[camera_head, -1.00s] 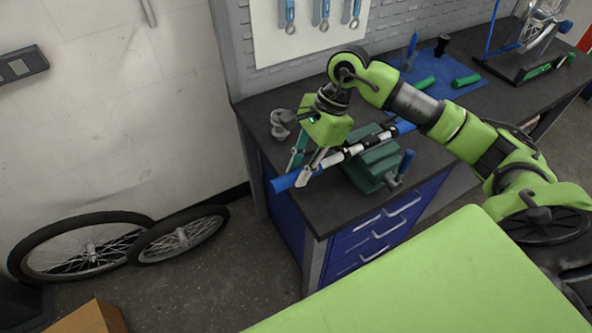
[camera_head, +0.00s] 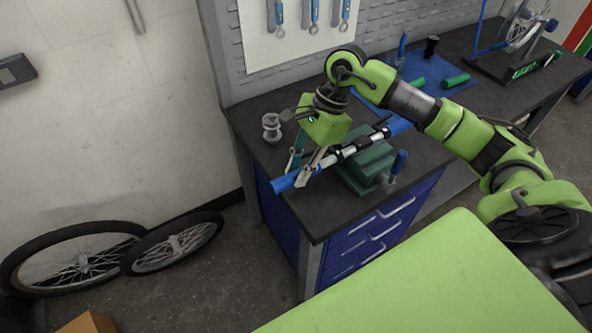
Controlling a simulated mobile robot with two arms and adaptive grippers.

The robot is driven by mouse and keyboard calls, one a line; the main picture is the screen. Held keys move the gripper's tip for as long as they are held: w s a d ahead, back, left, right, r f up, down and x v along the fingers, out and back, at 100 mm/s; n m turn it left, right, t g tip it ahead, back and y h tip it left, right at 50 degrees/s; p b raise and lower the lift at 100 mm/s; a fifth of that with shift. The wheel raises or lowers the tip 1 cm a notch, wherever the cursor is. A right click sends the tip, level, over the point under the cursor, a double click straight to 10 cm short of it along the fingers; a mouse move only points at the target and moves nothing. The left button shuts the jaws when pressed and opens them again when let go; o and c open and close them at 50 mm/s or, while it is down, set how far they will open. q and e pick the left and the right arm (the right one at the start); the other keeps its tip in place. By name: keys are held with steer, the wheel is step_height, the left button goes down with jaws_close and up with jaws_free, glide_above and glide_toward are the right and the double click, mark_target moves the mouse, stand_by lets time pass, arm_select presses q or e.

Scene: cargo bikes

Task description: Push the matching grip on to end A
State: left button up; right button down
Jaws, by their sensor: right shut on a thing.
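A silver and black handlebar (camera_head: 349,151) lies across a green vise (camera_head: 366,167) on the workbench. A blue grip (camera_head: 284,183) is at its left end, past the bench edge. Another blue grip (camera_head: 400,126) shows at the far right end, partly behind my arm. My right gripper (camera_head: 301,177) is shut on the left blue grip, its fingers pointing down around it. The fingers hide where this grip meets the bar, so I cannot tell how far on it is. No letter marking the ends is readable. My left gripper is not in view.
Green grips (camera_head: 456,80) lie on a blue mat (camera_head: 430,73) at the back of the bench. A grey metal part (camera_head: 271,127) stands behind my gripper. Two wheels (camera_head: 75,258) lean by the wall.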

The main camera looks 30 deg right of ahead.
mark_target(319, 163)
steer(key=shift+w+d+b, duration=0.1)
steer(key=shift+d+b, duration=0.8)
steer(key=shift+d, duration=1.3)
steer(key=shift+d, duration=0.3)
steer(key=shift+d+b, duration=0.35)
steer(key=shift+b, duration=0.1)
steer(key=c, duration=1.7)
jaws_free()
steer(key=shift+d, duration=0.1)
